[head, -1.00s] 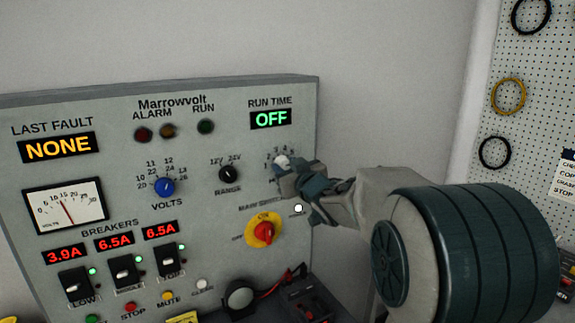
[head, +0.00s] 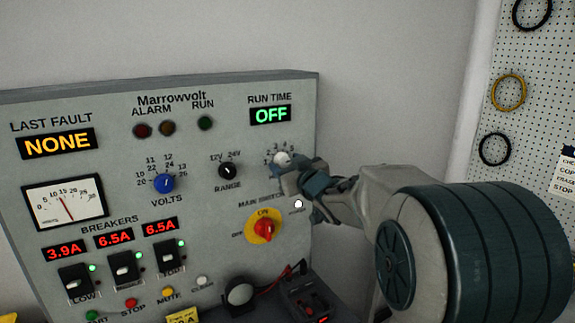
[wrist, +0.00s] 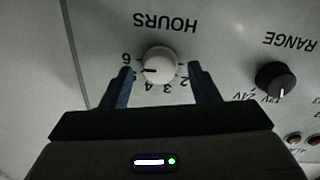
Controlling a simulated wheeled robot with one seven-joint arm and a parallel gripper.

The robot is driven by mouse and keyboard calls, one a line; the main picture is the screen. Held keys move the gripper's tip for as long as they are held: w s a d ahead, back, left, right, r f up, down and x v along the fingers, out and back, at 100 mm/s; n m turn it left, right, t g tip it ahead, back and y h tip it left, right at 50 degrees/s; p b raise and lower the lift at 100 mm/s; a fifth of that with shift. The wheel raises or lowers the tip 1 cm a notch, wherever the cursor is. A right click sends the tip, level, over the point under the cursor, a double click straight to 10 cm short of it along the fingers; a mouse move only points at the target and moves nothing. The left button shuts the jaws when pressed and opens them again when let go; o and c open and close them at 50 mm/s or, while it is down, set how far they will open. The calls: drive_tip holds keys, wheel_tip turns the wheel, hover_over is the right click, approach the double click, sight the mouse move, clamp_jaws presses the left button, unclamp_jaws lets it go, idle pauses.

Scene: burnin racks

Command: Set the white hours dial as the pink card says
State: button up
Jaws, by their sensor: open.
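The white hours dial (head: 282,157) sits at the right of the grey panel, below the RUN TIME display (head: 270,115), which reads OFF. In the wrist view the dial (wrist: 161,62) appears upside down under the word HOURS, its dark mark pointing left, toward the spot between 4 and 6. My gripper (wrist: 160,72) is open, with one finger on each side of the dial and visible gaps to it. In the head view my gripper (head: 292,177) is just below and right of the dial and hides part of its scale. No pink card shows.
The black RANGE knob (head: 229,171) is left of the dial. The red and yellow main switch (head: 264,228) is below. The blue VOLTS knob (head: 163,183) and several breakers are farther left. A pegboard (head: 535,90) with cable loops stands at the right.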

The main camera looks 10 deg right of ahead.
drive_tip(key=b+v, duration=0.1)
drive_tip(key=v, duration=1.2)
drive_tip(key=shift+b, duration=0.3)
drive_tip(key=s+d+f+m+g+h, duration=0.3)
drive_tip(key=s+f+m+g+h, duration=0.2)
drive_tip(key=s+f+g+h, duration=0.5)
drive_tip(key=s+a+f+g+y, duration=0.4)
drive_tip(key=s+f, duration=0.6)
drive_tip(key=s, duration=0.3)
drive_tip(key=shift+s+a+f+y, duration=0.35)
drive_tip(key=shift+a+y, duration=0.35)
drive_tip(key=shift+a, duration=0.35)
